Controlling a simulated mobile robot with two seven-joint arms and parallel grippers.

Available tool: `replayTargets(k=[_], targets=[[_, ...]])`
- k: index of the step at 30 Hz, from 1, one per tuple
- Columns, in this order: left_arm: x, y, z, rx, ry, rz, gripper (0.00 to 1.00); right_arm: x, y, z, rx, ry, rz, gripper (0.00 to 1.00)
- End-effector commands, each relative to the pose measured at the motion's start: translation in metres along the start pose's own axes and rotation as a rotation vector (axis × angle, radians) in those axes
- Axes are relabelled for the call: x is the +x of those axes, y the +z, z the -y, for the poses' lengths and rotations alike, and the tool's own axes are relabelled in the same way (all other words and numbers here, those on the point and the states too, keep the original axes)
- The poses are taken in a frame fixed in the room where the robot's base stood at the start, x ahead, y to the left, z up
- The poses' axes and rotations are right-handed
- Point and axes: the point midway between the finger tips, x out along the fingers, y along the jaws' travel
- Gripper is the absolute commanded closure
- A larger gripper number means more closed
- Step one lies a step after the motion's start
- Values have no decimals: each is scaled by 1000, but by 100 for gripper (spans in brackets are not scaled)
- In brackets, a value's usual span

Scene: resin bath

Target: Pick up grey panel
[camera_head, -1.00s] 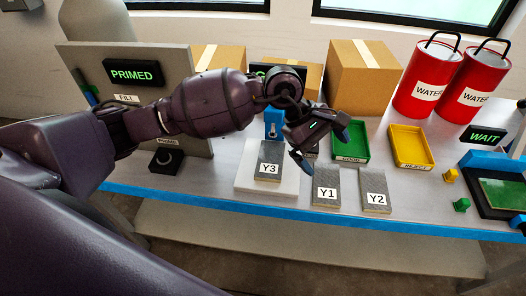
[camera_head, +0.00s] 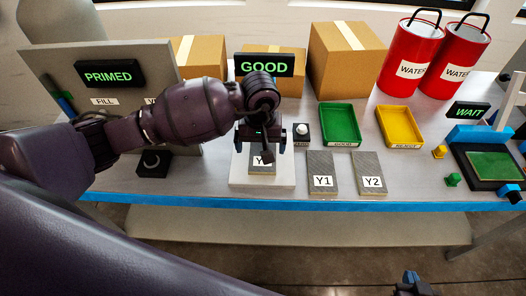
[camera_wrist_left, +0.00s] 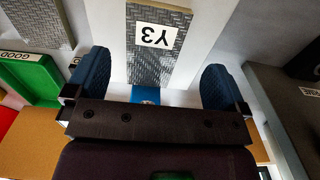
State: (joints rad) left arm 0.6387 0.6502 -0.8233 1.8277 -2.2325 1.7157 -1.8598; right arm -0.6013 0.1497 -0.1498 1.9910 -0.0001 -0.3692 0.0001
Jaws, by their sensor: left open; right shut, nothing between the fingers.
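A grey textured panel labelled Y3 (camera_wrist_left: 158,42) lies on a white pad (camera_head: 284,178); in the head view the panel (camera_head: 262,170) is partly hidden by my left gripper. My left gripper (camera_head: 262,142) is open above the far end of this panel. In the left wrist view its blue fingers (camera_wrist_left: 153,82) stand wide apart, with the panel ahead of the gap and nothing gripped. Two more grey panels, Y1 (camera_head: 322,169) and Y2 (camera_head: 369,168), lie to the right. My right gripper (camera_head: 412,280) shows only partly at the bottom edge, shut and empty.
A green tray (camera_head: 343,143) and a yellow tray (camera_head: 420,143) stand behind Y1 and Y2. A sign reading GOOD (camera_head: 266,65) and cardboard boxes (camera_head: 345,80) stand behind my left gripper. A PRIMED panel (camera_head: 160,60) is at left, red water cans (camera_head: 408,75) at back right.

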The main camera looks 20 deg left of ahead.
Motion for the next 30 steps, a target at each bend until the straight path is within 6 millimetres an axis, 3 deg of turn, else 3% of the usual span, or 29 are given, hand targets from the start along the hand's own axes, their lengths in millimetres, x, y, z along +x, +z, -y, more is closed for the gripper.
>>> replayTargets(k=[6, 19, 28, 30], targets=[[14, 1, 0, -2, 1, 1, 0, -3, 6, 2, 12, 2, 12, 100], [61, 9, -6, -3, 2, 1, 0, -3, -11, 2, 11, 0, -9, 100], [65, 9, -5, -1, 1, 0, 0, -1, -15, 1, 5, -1, -18, 100], [65, 9, -5, -1, 1, 0, 9, -1, -15, 1, 4, -1, -17, 100]])
